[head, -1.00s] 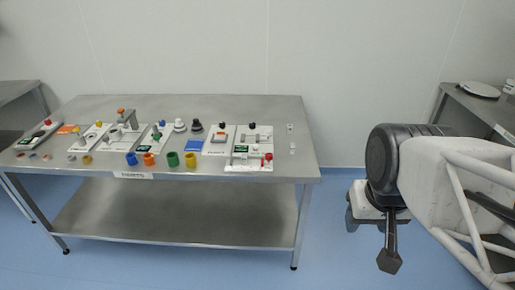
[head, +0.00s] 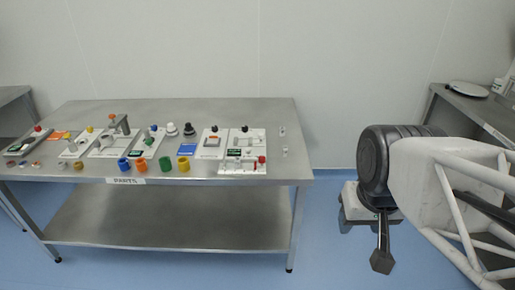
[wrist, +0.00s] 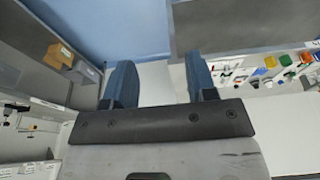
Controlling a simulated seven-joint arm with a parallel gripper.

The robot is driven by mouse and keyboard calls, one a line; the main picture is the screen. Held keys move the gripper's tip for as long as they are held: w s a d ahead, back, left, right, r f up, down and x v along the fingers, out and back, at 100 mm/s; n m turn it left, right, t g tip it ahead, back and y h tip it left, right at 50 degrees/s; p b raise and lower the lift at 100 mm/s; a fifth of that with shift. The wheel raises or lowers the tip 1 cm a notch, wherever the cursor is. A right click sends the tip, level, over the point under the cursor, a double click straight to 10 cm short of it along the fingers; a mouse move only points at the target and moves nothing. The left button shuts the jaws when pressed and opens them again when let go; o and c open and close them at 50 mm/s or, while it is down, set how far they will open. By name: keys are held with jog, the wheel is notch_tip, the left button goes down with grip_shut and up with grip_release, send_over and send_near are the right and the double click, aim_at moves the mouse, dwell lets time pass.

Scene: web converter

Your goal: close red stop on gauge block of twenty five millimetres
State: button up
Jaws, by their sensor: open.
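The red stop (head: 262,160) is a small red piece at the right end of a white fixture (head: 243,170) at the table's front right. The fixture has a dark green display and grey metal parts. I cannot make out the twenty five millimetre gauge block; two small pale pieces (head: 283,130) lie at the table's right. In the head view my arm hangs right of the table, well apart from the fixture. In the wrist view my gripper (wrist: 157,85) shows two blue fingers wide apart with nothing between them.
The steel table (head: 180,230) holds several fixtures and a row of coloured cups (head: 165,164) along its front. Another bench (head: 480,120) stands at the right, close to my arm. Blue floor (head: 330,200) is clear between table and arm.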

jog(key=shift+o, duration=0.6)
jog(key=m+g, duration=0.3)
send_over(262, 157)
jog(key=f, duration=1.9)
jog(key=shift+s+d+f, duration=0.1)
jog(key=shift+s, duration=0.15)
jog(key=shift+w+f, duration=0.2)
jog(key=shift+f, duration=0.15)
jog(key=shift+f, duration=3.75)
